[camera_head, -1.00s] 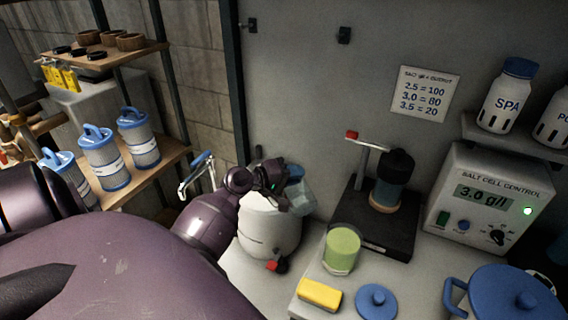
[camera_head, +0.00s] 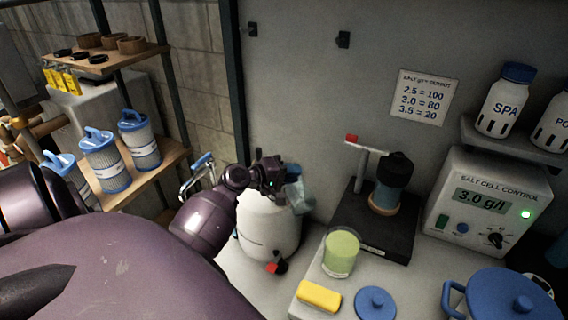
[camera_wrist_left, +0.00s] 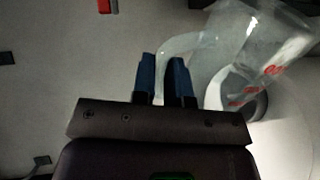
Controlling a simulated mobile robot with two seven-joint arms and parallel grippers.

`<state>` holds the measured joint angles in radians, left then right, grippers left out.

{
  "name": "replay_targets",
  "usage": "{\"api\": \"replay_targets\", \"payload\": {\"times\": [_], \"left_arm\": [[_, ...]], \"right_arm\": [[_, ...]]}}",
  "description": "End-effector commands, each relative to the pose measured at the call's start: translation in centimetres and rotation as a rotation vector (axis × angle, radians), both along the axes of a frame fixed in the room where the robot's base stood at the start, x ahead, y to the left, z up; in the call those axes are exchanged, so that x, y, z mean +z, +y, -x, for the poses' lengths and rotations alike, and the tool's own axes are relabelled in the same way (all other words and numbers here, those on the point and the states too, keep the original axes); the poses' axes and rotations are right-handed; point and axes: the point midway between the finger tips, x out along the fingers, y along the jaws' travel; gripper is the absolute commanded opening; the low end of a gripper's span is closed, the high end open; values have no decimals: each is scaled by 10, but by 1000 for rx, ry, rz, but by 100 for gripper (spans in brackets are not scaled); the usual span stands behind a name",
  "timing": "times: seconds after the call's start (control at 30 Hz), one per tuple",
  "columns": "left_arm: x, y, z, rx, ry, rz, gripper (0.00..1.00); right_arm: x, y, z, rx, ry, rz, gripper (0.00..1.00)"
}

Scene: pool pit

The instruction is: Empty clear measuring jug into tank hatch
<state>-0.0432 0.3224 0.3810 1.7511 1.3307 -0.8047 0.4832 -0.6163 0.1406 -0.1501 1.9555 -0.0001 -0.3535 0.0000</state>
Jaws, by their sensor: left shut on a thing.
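My left gripper (camera_head: 276,184) is shut on the handle of a clear measuring jug (camera_head: 301,194), above the white tank (camera_head: 268,230). In the left wrist view, the blue fingers (camera_wrist_left: 165,72) meet the jug's curved handle. The see-through jug (camera_wrist_left: 262,40), with red markings, lies tilted at the upper right. Below it, the round dark tank hatch (camera_wrist_left: 245,102) shows partly through the jug. I cannot tell how much liquid is in the jug. In the head view, my gripper and jug hide the hatch. My right gripper is not in view.
A green-filled cup (camera_head: 341,253), a yellow sponge (camera_head: 319,296) and a blue lid (camera_head: 375,303) stand right of the tank. A black stand (camera_head: 377,226) is behind them. Shelves with blue-topped filters (camera_head: 105,160) are left. A wall rises behind the tank.

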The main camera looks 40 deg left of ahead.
Motion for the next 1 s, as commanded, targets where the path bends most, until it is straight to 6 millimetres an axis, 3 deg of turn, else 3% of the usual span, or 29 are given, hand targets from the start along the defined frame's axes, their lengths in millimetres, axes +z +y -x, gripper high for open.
{"api": "replay_targets", "payload": {"times": [1.0], "left_arm": [[7, 15, -6, 1, 44, 113, 0]], "right_arm": [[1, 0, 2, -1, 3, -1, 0]]}}
